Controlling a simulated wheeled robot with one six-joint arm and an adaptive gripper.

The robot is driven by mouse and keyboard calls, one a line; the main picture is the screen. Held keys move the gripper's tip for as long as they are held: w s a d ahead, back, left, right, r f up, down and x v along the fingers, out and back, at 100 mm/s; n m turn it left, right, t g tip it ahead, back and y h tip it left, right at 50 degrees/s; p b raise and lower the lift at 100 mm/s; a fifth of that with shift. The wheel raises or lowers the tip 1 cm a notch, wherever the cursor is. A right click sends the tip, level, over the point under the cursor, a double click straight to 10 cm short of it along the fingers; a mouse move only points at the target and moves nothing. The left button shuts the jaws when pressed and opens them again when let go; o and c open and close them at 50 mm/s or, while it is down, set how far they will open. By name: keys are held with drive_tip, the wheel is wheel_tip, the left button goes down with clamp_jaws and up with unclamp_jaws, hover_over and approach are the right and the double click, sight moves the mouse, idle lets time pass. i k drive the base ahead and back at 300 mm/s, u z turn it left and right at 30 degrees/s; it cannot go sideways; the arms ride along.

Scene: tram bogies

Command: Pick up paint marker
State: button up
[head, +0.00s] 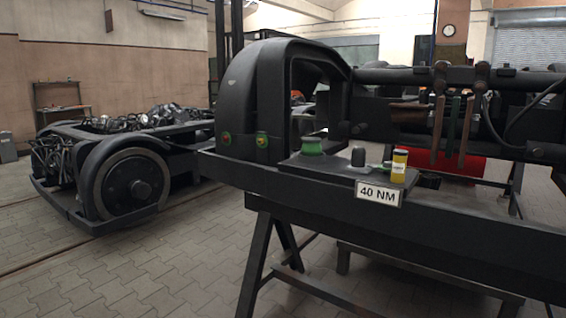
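A short yellow cylinder (399,166) with a pale label and a dark band near its top stands upright on the dark bogie frame, just behind the "40 NM" sign. It looks like the paint marker, but it is too small to be sure. My gripper is not in view, and nothing is seen touching the yellow cylinder.
The "40 NM" sign (378,193) is in front. Hanging brown levers (438,125) are above right. A trestle (256,262) supports the frame. Another bogie (130,180) stands left; paved floor between is clear.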

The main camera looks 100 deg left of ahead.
sight(400, 157)
drive_tip(key=u, duration=3)
